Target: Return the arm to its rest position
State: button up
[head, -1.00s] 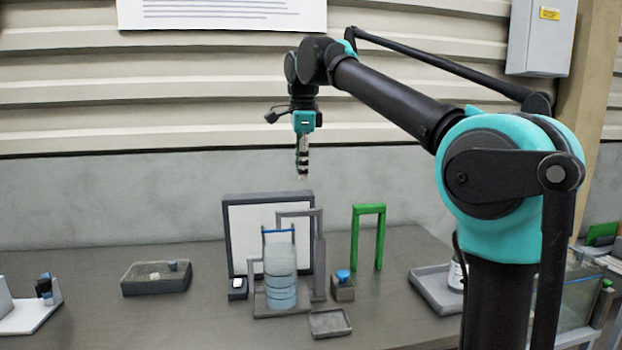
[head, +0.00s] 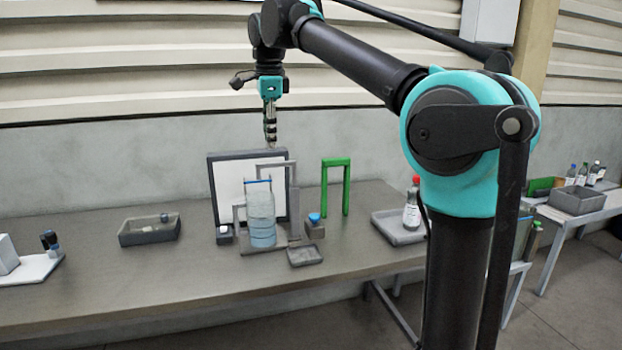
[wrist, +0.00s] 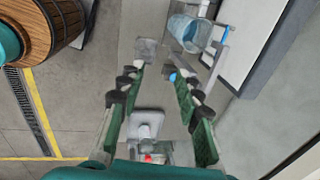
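My arm (head: 360,65) is raised and bent over the bench, with its forearm reaching out to the left. My gripper (head: 271,146) hangs pointing down, just above the top edge of the dark-framed white panel (head: 230,185). In the wrist view my gripper (wrist: 159,72) has its two green-padded fingers apart, with nothing between them. A clear blue-tinted bottle (head: 262,215) stands upright in a grey stand in front of the panel, below my gripper. It also shows in the wrist view (wrist: 188,30).
A green arch (head: 336,185), a blue-topped block (head: 314,226) and a small grey tray (head: 305,256) stand near the bottle. A grey tray (head: 385,226) holds a red-capped bottle (head: 412,208). A grey box (head: 150,232) is at left. The bench front is clear.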

jog(key=s+d+f+n+t, duration=0.1)
jog(key=d+f+n, duration=0.3)
jog(key=d+f, duration=0.55)
jog(key=d+f+n, duration=0.3)
jog(key=d+f, duration=0.4)
jog(key=f, duration=0.6)
jog(key=s+d+f+n, duration=0.4)
jog(key=s+d+f, duration=0.2)
jog(key=s+f, duration=0.3)
jog(key=s+d+f+n+t, duration=0.1)
jog(key=s+d+f+n, duration=0.2)
jog(key=s+d+f, duration=0.4)
jog(key=s+f, duration=0.3)
jog(key=f, duration=0.3)
jog(key=shift+s+f+n+h, duration=0.25)
jog(key=shift+f+n+h, duration=0.05)
jog(key=shift+f+n, duration=0.1)
jog(key=shift+w+d, duration=0.1)
